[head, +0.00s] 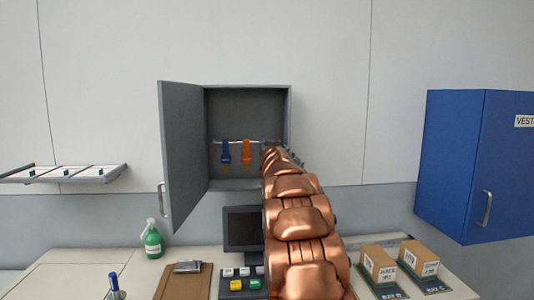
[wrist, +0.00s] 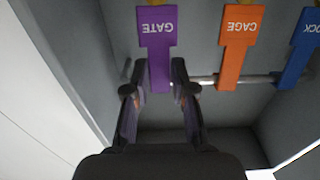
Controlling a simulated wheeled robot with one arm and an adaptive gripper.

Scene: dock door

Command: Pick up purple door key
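The purple key tag (wrist: 157,28), marked GATE, hangs on a rail (wrist: 208,79) in the wrist view, its lettering upside down. My gripper (wrist: 158,72) is open, one finger on each side of the tag's narrow stem. Small gaps seem to show between the fingers and the stem.
An orange CAGE key (wrist: 237,45) hangs beside the purple one, with a blue key (wrist: 299,52) beyond it. The cabinet door (head: 183,155) stands open at left. A blue cabinet (head: 450,170) is at right. Below are a green spray bottle (head: 153,243) and a monitor (head: 241,229).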

